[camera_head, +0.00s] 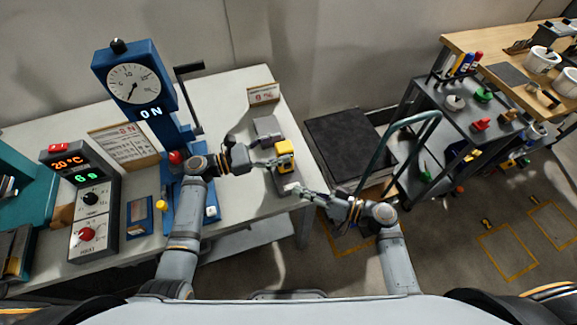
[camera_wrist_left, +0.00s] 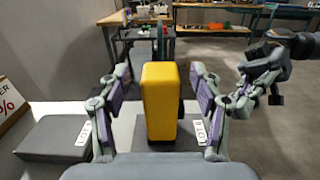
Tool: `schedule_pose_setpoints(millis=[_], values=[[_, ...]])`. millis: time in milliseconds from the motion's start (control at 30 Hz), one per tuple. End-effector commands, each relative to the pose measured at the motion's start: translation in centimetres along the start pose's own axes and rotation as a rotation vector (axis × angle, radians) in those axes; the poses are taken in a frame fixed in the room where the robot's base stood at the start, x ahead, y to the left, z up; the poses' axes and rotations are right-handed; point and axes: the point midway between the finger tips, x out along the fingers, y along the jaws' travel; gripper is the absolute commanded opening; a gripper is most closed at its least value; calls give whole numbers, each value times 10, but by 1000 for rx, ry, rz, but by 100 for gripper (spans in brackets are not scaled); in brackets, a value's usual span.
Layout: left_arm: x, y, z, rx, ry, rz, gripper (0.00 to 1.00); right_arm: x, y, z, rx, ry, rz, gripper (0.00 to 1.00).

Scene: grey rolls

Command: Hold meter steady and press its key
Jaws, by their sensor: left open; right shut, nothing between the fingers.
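The yellow meter (camera_head: 285,150) stands upright near the right end of the white workbench. Its key cannot be made out. In the left wrist view the meter's yellow body (camera_wrist_left: 160,95) stands between the two spread fingers of my left gripper (camera_wrist_left: 152,112), with a gap on each side. In the head view my left gripper (camera_head: 272,162) reaches the meter from the left, open. My right gripper (camera_head: 305,192) is shut and empty, below and right of the meter near the bench's right edge. It also shows at the right of the left wrist view (camera_wrist_left: 250,95).
A grey block (camera_head: 267,128) and a small percent sign (camera_head: 264,94) stand behind the meter. A blue dial press (camera_head: 135,85) and a temperature controller (camera_head: 85,195) are to the left. A cart (camera_head: 470,125) stands right, beyond open floor.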

Motion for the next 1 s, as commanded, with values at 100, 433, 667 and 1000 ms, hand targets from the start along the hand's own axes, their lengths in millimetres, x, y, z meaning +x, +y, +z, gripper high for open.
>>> schedule_pose_setpoints(millis=[100, 433, 667, 1000], values=[[-32, 0, -2, 1, 8, 1, 65, 0, 0, 0, 0, 0, 0, 0], [-91, 0, -1, -1, 3, 0, 65, 0, 0, 0, 0, 0, 0, 0], [-97, 0, 0, -1, 0, 0, 65, 0, 0, 0, 0, 0, 0, 0], [-97, 0, -1, -2, 0, 0, 65, 0, 0, 0, 0, -1, 0, 0]])
